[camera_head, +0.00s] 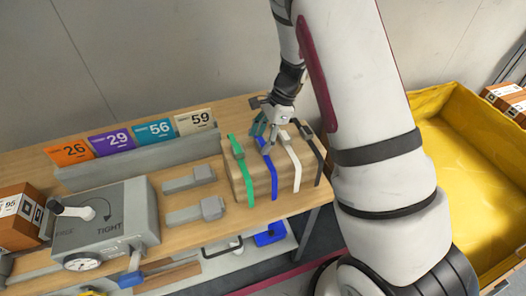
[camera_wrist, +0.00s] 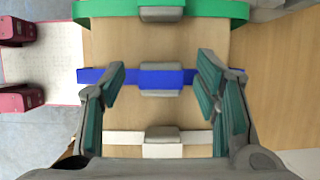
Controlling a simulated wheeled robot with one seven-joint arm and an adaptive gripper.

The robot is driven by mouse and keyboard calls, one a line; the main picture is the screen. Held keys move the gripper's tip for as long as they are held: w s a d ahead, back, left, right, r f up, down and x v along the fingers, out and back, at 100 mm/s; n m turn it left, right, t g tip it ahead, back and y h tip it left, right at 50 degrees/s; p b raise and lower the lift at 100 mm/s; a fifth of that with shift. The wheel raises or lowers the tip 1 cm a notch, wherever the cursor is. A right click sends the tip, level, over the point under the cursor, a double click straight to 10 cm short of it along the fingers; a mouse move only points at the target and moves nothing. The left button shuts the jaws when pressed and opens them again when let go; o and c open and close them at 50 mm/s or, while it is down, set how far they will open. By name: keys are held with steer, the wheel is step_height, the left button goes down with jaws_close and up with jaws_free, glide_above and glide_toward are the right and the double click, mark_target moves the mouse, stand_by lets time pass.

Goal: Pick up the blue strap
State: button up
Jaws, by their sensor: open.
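The blue strap (camera_head: 267,171) hangs over a cardboard box (camera_head: 239,190) on the workbench, between a green strap (camera_head: 238,160) and a white strap (camera_head: 294,164). In the wrist view the blue strap (camera_wrist: 150,77) runs across the box with a grey buckle at its middle. My gripper (camera_head: 265,140) is above the box at the blue strap. In the wrist view its fingers (camera_wrist: 162,88) are apart, one on each side of the buckle, overlapping the strap's line. Nothing is held between them. I cannot tell whether the fingertips touch the strap.
A black strap (camera_head: 310,148) hangs to the right of the white one. A grey machine (camera_head: 104,225) marked TIGHT stands on the bench at left, with numbered cards (camera_head: 111,142) behind. Two grey fixtures (camera_head: 196,212) lie left of the box. A yellow bin (camera_head: 460,150) stands at right.

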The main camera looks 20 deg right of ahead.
steer(key=shift+a+f, duration=0.15)
steer(key=shift+f, duration=0.2)
steer(key=shift+c, duration=0.3)
jaws_close()
steer(key=shift+r, duration=0.1)
